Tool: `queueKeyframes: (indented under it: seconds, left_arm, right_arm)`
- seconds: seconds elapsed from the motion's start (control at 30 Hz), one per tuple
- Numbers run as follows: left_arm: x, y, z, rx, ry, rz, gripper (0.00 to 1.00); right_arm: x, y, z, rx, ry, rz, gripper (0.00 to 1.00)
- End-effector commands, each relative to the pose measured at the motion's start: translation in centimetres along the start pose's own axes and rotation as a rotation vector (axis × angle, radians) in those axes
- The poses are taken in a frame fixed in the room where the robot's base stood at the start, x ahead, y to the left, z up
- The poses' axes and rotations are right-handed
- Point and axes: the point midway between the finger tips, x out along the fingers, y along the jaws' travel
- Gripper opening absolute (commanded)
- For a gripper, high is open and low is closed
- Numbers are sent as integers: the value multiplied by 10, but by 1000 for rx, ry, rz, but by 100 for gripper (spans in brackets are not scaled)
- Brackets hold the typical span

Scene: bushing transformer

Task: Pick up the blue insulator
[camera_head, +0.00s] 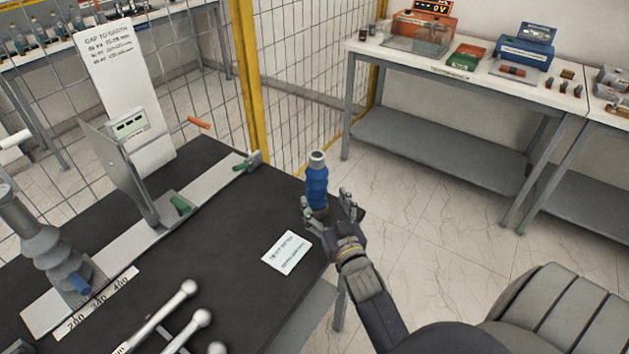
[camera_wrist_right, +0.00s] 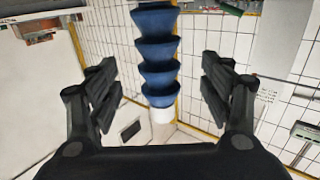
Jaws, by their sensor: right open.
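The blue insulator (camera_head: 317,188) stands upright near the right corner of the dark table, with a pale grey cap on top. My right gripper (camera_head: 331,207) is open at the insulator, with one finger on each side of it. In the right wrist view the ribbed blue insulator (camera_wrist_right: 156,55) lies between the two spread fingers of my right gripper (camera_wrist_right: 160,90), with visible gaps on both sides. The insulator's lower part is partly hidden by the gripper in the head view. My left gripper is not in view.
A white printed card (camera_head: 287,252) lies on the dark table (camera_head: 235,215) left of my right gripper. A metal rail fixture with a grey ribbed insulator (camera_head: 45,245) and ball-ended rods (camera_head: 190,288) occupy the left side. A yellow-framed mesh fence (camera_head: 250,80) stands behind.

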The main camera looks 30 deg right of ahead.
Motion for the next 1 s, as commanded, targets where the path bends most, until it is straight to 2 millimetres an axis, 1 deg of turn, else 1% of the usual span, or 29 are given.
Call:
queueKeyframes:
  seconds: [0.03, 0.1, 0.2, 0.27, 0.37, 0.53, 0.67, 0.8, 1.0]
  left_arm:
    - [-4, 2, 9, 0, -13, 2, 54]
    - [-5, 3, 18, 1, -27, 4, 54]
    - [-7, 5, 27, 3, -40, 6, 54]
    - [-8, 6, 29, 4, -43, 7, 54]
    - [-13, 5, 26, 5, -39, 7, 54]
    - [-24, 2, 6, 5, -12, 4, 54]
    - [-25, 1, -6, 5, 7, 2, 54]
    - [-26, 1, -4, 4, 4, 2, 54]
    - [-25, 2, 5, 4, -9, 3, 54]
  right_arm:
    - [8, 0, -2, 0, 1, 0, 73]
    - [16, 0, -1, 0, 0, 0, 73]
    - [23, 0, -1, -1, 0, 0, 73]
    - [26, 0, -1, -1, -1, 0, 73]
    - [34, 1, -5, 0, 0, 0, 73]
    - [57, 2, -10, 0, 0, 1, 73]
    - [71, 2, -8, 0, 0, 1, 73]
    - [77, 2, -6, -1, -1, 0, 73]
    - [77, 2, -6, -1, -1, 0, 73]
